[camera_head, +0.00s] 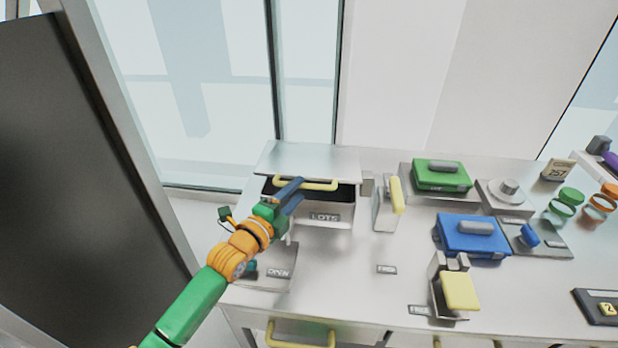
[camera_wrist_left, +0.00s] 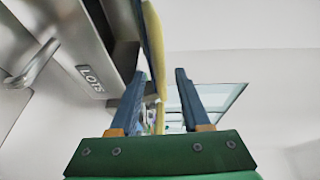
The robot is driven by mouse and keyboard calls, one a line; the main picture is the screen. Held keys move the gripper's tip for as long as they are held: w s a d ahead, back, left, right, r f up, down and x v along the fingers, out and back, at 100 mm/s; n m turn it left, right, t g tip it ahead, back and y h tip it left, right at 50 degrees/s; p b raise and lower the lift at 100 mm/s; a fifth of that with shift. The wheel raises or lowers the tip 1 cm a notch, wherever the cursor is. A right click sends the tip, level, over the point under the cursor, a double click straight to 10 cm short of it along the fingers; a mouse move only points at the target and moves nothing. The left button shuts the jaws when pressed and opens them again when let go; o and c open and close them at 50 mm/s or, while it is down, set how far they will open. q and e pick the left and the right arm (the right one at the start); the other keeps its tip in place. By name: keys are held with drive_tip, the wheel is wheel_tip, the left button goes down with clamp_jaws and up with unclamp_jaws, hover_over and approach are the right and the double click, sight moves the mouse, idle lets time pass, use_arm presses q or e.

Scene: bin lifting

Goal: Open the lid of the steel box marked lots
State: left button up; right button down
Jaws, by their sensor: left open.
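The steel box marked LOTS (camera_head: 330,211) stands at the back left of the bench; its label also shows in the left wrist view (camera_wrist_left: 90,77). Its steel lid (camera_head: 310,161) is partly raised, with a dark gap between the lid's front edge and the box. A yellow bar handle (camera_head: 322,186) is on the lid's front edge. My left gripper (camera_head: 298,190) is open at the left part of this handle. In the left wrist view the yellow handle (camera_wrist_left: 154,50) runs between the open blue fingers (camera_wrist_left: 158,75); contact is unclear. My right gripper is not in view.
A yellow-handled steel piece (camera_head: 396,195) stands right of the box. Green (camera_head: 442,174) and blue (camera_head: 471,234) cases lie further right, with a yellow-topped stand (camera_head: 460,291) in front. The bench's front middle is mostly clear.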

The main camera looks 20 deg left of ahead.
sight(302, 187)
use_arm(q)
drive_tip(key=shift+w+d+r, duration=0.15)
drive_tip(key=shift+w+r, duration=0.15)
drive_tip(key=shift+w, duration=0.2)
drive_tip(key=shift+w+d+f, duration=0.2)
drive_tip(key=shift+w+f, duration=0.05)
drive_tip(key=shift+w, duration=0.4)
drive_tip(key=shift+w+d+f, duration=0.15)
drive_tip(key=shift+w+f, duration=0.05)
drive_tip(key=shift+w, duration=0.45)
drive_tip(key=shift+s, duration=0.15)
drive_tip(key=shift+s+r, duration=0.15)
drive_tip(key=shift+r, duration=0.05)
clamp_jaws()
